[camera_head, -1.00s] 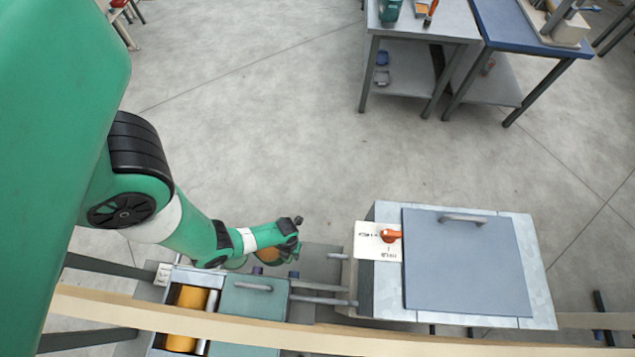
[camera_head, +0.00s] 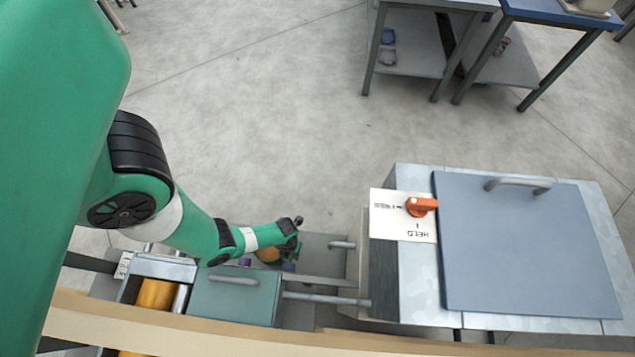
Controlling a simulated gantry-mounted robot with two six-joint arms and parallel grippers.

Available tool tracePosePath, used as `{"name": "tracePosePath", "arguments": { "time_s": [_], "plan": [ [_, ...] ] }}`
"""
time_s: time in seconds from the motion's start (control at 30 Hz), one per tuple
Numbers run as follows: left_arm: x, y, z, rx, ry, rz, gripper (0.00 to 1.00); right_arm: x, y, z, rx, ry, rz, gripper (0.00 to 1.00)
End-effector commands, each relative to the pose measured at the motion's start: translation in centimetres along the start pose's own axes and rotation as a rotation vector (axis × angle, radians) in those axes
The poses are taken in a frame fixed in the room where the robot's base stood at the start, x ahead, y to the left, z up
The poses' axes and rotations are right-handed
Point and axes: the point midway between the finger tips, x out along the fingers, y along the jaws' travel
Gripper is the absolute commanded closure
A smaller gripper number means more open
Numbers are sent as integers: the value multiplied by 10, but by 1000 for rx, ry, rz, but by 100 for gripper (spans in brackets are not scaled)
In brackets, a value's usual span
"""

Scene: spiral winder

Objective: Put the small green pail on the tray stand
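I cannot make out the small green pail or the tray stand for certain. My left arm comes in from the left and ends at my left gripper (camera_head: 290,250), low over the machine between its green cover and the large grey box. Its fingers are too small and hidden to tell whether they are open or shut. An orange-brown round thing (camera_head: 268,254) shows just under the wrist; I cannot tell whether it is held. My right gripper is not in view.
The grey box with a blue-grey lid (camera_head: 530,250) and orange switch (camera_head: 421,206) stands at right. The green cover (camera_head: 235,295) and yellow roller (camera_head: 155,293) are lower left. A pale beam (camera_head: 240,340) crosses the front. Tables stand at the back right; the floor (camera_head: 270,110) between is clear.

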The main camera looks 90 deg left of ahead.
Motion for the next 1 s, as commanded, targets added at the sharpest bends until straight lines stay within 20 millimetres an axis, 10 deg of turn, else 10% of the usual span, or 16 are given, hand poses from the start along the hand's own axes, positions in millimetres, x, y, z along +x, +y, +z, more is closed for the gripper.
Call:
{"name": "tracePosePath", "arguments": {
  "time_s": [0.77,0.8,1.0],
  "plan": [
    [43,0,6,0,-1,0,100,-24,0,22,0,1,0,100],
    [43,0,6,0,-1,-1,47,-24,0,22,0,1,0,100],
    [42,0,5,0,-1,-1,19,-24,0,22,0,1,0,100]
  ]
}}
